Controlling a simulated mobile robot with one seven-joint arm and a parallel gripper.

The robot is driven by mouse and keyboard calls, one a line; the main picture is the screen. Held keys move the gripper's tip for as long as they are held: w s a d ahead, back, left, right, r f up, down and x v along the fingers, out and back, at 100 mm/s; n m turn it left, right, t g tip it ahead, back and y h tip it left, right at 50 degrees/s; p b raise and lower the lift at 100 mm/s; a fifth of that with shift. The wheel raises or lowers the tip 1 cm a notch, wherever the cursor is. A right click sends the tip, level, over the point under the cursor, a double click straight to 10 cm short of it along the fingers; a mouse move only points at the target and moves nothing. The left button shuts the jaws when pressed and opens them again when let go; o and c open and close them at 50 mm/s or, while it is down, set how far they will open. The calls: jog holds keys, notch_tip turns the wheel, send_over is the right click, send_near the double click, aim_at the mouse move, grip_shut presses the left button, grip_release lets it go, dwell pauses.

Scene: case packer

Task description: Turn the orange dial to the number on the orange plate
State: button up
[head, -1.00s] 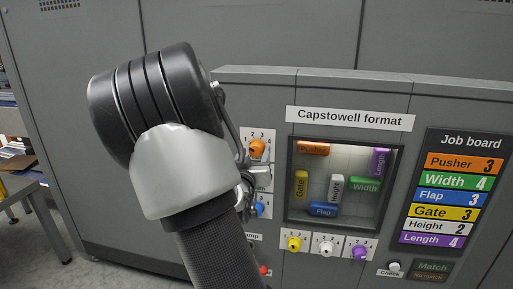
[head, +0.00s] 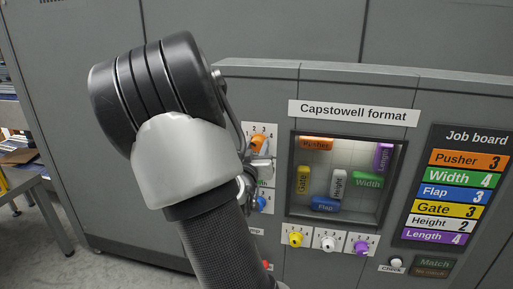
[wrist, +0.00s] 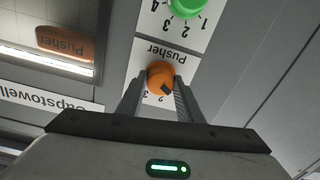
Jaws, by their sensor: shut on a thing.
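The orange dial (head: 258,144) is on the grey panel, left of the display window, with numbers above it in the head view. In the wrist view the dial (wrist: 159,74) appears upside down under its "Pusher" label. My gripper (wrist: 158,90) has its two fingers on either side of the dial and is shut on it. A dark pointer mark shows on the dial's lower right in the wrist view; the number it points at is hidden by a finger. The orange plate (head: 467,160) on the job board reads "Pusher 3".
The green dial (wrist: 186,6) is close by in the wrist view. A blue dial (head: 262,202) is below my gripper. Yellow (head: 295,240), white (head: 327,243) and purple (head: 361,247) dials line the window's lower edge. The check button (head: 396,263) is at lower right.

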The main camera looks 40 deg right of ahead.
jog(key=shift+m+b, duration=0.3)
jog(key=shift+b, duration=0.4)
jog(key=m+b, duration=0.2)
jog(key=b, duration=0.2)
jog(key=shift+f+m+b, duration=0.15)
jog(key=shift+m+b, duration=0.25)
jog(key=m+b, duration=0.4)
jog(key=b, duration=0.2)
jog(key=shift+m+b, duration=0.3)
jog(key=m+b, duration=0.4)
jog(key=b, duration=0.1)
jog(key=shift+m+b, duration=0.3)
jog(key=shift+b, duration=0.1)
jog(key=m+b, duration=0.3)
jog(key=shift+r, duration=0.35)
jog(key=shift+r+m+b, duration=0.1)
jog(key=shift+m+b, duration=0.2)
jog(key=o, duration=1)
jog(key=shift+o, duration=0.2)
jog(key=shift+w+d+f, duration=0.1)
jog(key=shift+d+f, duration=0.1)
jog(key=shift+f, duration=0.15)
jog(key=p+v, duration=0.2)
jog(key=v, duration=1.5)
jog(key=shift+a+f+p, duration=0.2)
jog(key=shift+a+p, duration=0.15)
